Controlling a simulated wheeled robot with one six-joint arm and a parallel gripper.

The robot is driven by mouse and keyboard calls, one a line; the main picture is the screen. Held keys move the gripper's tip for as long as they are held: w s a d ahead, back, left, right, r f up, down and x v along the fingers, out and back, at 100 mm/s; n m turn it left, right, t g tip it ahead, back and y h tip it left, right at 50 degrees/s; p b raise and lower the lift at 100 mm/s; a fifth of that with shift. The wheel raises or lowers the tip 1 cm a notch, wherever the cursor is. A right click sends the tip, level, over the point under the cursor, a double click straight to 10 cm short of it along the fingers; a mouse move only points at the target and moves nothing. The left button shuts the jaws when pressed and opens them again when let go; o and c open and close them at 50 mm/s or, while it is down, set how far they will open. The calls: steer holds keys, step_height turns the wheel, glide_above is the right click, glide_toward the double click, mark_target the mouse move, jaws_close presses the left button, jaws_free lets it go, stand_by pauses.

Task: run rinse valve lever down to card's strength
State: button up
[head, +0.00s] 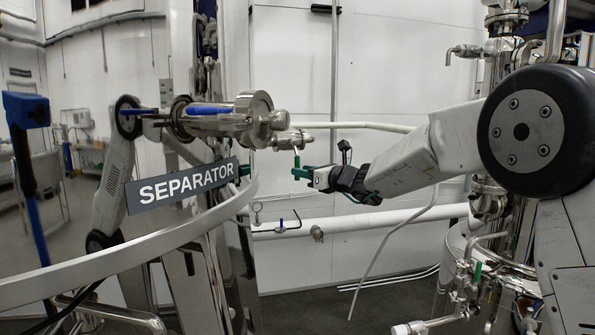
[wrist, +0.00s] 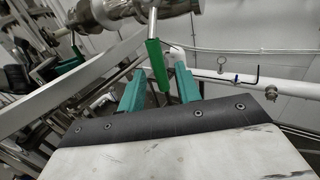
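The rinse valve lever is a green sleeve on a thin metal stem (head: 297,158), hanging down from a steel pipe fitting (head: 290,138) in the head view. In the wrist view the green lever (wrist: 156,63) hangs slightly tilted from the steel fitting (wrist: 132,9). My gripper (head: 298,173) is at the lever's lower end. In the wrist view its two green fingers (wrist: 159,70) are apart, one on each side of the lever's lower part. I cannot tell whether either finger touches it. I see no card with a strength on it.
A white pipe (head: 365,220) runs along the wall below. Steel piping (head: 488,270) stands at right.

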steer(key=shift+x, duration=1.65)
jaws_close()
steer(key=shift+d, duration=0.1)
